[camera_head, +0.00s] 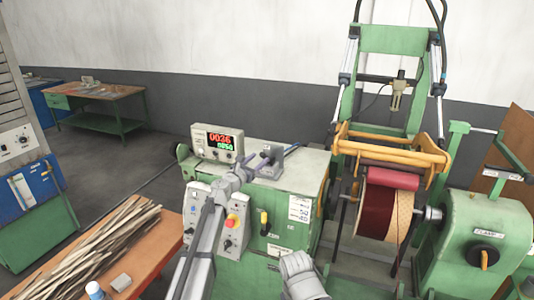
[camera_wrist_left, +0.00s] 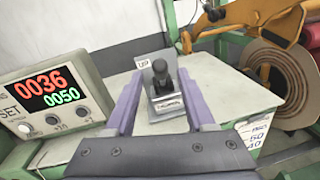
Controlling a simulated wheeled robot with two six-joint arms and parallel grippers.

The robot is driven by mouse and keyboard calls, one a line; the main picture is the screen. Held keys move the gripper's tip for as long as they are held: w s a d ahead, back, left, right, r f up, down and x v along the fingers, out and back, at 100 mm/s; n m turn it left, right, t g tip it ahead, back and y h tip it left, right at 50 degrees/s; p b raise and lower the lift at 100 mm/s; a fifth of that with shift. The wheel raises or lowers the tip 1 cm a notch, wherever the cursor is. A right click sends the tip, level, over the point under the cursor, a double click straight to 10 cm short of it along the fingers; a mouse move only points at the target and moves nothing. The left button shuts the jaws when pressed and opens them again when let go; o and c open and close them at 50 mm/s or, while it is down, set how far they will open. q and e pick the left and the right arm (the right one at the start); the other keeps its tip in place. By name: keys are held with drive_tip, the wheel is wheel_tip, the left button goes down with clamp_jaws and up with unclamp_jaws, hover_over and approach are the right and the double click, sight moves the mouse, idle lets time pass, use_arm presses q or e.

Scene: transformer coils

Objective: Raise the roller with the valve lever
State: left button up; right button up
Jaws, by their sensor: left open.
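The valve lever is a dark knobbed stick on a grey base (camera_wrist_left: 165,108) beside an "UP" label, on the green cabinet's top. In the head view its grey block (camera_head: 268,163) is partly covered by my gripper. My left gripper (camera_wrist_left: 162,88) is open, with one purple finger on each side of the lever. It also shows in the head view (camera_head: 272,157). I cannot tell whether the fingers touch the lever. The red roller (camera_head: 393,178) hangs in the yellow frame (camera_head: 392,148), low against the dark red coil (camera_head: 376,208). My right gripper's fingers are out of sight.
A control box (camera_head: 217,142) with a lit display reading 0036 and 0050 stands left of the lever. A panel with buttons (camera_head: 234,240) is below. A wooden table (camera_head: 150,255) with strips is at left. A green clamp machine (camera_head: 488,225) is at right.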

use_arm(q)
drive_tip(key=x, duration=0.7)
drive_tip(key=shift+w+d, duration=0.2)
drive_tip(key=shift+w, duration=0.05)
drive_tip(key=shift+s, duration=0.1)
clamp_jaws()
idle(1.0)
